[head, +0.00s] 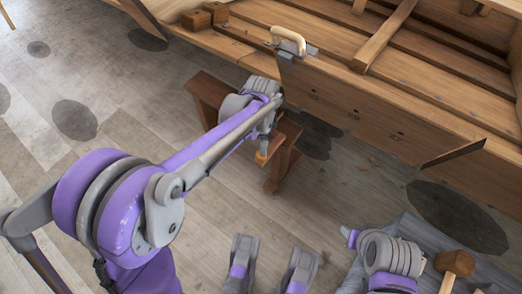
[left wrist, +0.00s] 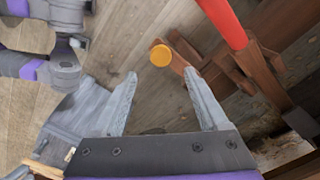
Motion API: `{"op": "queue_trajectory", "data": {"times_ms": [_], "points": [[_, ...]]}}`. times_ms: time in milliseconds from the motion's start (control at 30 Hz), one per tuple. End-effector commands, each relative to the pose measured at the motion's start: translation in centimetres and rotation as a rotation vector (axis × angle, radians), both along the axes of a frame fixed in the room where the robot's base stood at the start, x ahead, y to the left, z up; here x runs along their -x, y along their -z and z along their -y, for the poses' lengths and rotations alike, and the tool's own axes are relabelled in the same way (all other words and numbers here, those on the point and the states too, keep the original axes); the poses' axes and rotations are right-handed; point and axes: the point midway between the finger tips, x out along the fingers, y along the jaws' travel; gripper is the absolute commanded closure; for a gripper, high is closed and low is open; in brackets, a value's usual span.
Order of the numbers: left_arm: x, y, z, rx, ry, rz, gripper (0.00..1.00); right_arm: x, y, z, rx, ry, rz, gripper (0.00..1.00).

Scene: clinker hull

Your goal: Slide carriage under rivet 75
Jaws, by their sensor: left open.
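My left gripper is open and empty. In the left wrist view its fingers (left wrist: 161,73) stand apart, with an orange round cap (left wrist: 161,55) beyond and between them, not touching either finger. In the head view the left wrist covers most of the gripper, and a small orange tip (head: 262,158) shows below it, beside a reddish-brown wooden stand (head: 283,162). I cannot tell which part is the carriage. The hull plank (head: 345,105) carries small dark marks along its face; the numbers are too small to read, so rivet 75 cannot be picked out. My right wrist (head: 392,252) shows at lower right; its fingers are hidden.
A red bar (left wrist: 225,20) slants beside the cap. A cream handle (head: 288,40) sits at the plank's left end. Bare floor lies between the stand and the cloth.

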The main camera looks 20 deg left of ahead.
Motion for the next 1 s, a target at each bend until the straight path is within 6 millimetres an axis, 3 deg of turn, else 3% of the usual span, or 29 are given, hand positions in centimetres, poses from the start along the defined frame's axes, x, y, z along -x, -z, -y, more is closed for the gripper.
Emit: {"op": "queue_trajectory", "data": {"times_ms": [33, 200, 400, 800, 1000], "points": [[-0.1, 1.4, 0.0, 0.000, -0.001, 0.000, 0.24, -0.1, 0.6, 0.0, 0.000, 0.000, -0.002, 0.50], [-0.1, 4.6, 0.0, 0.000, -0.002, 0.000, 0.24, -0.3, 1.7, 0.0, 0.000, 0.000, -0.004, 0.50], [-0.1, 7.1, 0.0, 0.000, -0.002, 0.001, 0.24, -0.4, 2.4, 0.0, 0.000, 0.000, -0.006, 0.50], [0.0, 7.8, 0.0, 0.000, -0.002, 0.001, 0.24, -0.4, 2.6, 0.0, 0.000, 0.000, -0.006, 0.50], [0.0, 7.7, 0.0, 0.000, -0.002, 0.001, 0.58, -0.4, 2.6, 0.0, 0.000, 0.000, -0.006, 0.50]]}}
